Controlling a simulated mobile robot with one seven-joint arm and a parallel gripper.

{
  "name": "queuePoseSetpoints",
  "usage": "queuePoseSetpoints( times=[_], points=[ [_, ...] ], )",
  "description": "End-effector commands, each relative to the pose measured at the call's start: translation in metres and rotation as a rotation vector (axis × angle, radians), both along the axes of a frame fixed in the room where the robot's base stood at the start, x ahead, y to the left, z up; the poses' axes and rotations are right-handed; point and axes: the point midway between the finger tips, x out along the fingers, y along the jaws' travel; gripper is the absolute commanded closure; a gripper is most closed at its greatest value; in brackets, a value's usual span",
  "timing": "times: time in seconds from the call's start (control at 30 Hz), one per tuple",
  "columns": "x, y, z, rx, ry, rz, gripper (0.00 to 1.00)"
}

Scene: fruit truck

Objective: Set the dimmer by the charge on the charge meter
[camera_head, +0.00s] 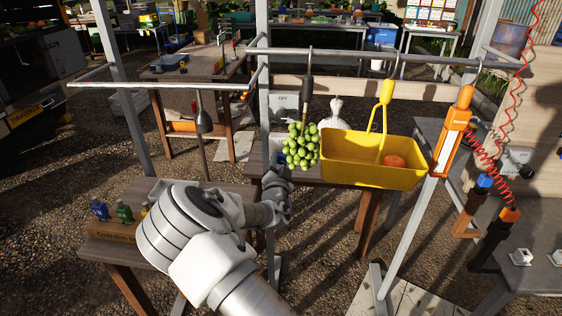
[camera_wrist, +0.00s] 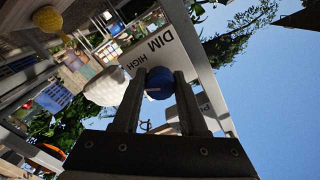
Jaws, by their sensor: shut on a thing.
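The dimmer is a pale panel (camera_wrist: 172,36) marked DIM and HIGH in the wrist view. Its round blue knob (camera_wrist: 160,84) sits between my gripper's two dark fingers. My gripper (camera_wrist: 161,92) is shut on the knob, with a finger on each side. A small white mark shows on the knob, but its exact setting is hard to read. I cannot make out the charge meter's reading in either view.
Green grapes (camera_head: 300,146) and a yellow basket (camera_head: 365,170) with an orange fruit hang from a rail near my gripper. A white sign (camera_head: 283,100) reads OFF.

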Motion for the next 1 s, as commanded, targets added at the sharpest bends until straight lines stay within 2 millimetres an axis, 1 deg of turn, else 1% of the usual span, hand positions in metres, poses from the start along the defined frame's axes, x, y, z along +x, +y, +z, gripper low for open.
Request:
queuePoseSetpoints(
  times=[0.27, 1.0],
  points=[
    [-0.0001, -0.0001, -0.0028, -0.172, 0.004, 0.000, 1.00],
    [-0.0004, -0.0007, -0.0016, -0.872, 0.030, 0.001, 1.00]
  ],
)
